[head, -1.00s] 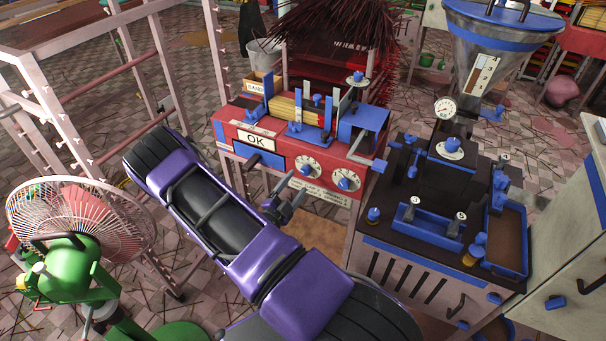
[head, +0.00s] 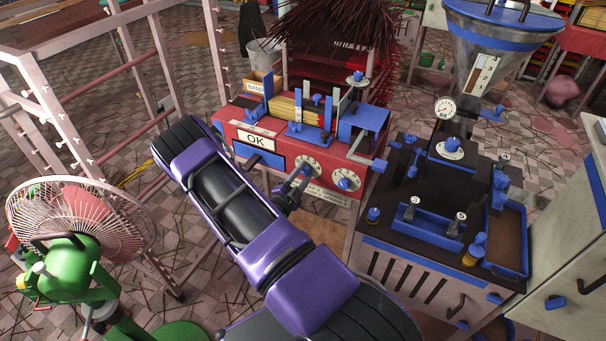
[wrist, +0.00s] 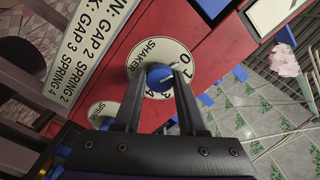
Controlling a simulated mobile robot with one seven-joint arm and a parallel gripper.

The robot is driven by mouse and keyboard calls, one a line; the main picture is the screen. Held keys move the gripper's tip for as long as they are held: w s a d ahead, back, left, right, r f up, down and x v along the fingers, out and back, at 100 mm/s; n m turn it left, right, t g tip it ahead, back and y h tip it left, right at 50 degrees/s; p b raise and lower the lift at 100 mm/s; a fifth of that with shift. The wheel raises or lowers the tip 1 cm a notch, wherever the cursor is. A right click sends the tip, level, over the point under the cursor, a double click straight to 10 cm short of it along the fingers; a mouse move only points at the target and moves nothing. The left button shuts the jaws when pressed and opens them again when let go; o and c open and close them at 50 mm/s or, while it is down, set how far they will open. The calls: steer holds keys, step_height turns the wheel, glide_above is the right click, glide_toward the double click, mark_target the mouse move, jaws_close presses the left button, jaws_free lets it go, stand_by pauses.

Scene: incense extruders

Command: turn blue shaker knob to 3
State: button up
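The blue shaker knob (wrist: 160,77) sits on a round white dial marked SHAKER, with numbers around its rim, on the red machine front. In the head view this is the left of two dials, with its knob (head: 307,168) partly behind my fingers. My gripper (head: 299,178) is at this dial. In the wrist view my gripper's (wrist: 158,72) two dark fingers are apart, one on each side of the knob. I cannot tell whether they touch it. The fingers cover part of the dial's numbers, and the knob's exact setting is unclear.
A second dial with a blue knob (head: 345,183) is close to the right. A white instruction plate (head: 328,195) is below the dials and an OK sign (head: 256,139) at left. A dark-topped machine (head: 440,200) stands to the right, a green fan (head: 75,225) to the left.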

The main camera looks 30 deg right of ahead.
jaws_close()
steer(key=shift+m, duration=0.3)
steer(key=m, duration=0.9)
steer(key=shift+m, duration=0.4)
steer(key=m, duration=0.5)
steer(key=shift+m, duration=0.3)
steer(key=m+p, duration=0.1)
steer(key=m, duration=0.4)
steer(key=shift+m, duration=0.4)
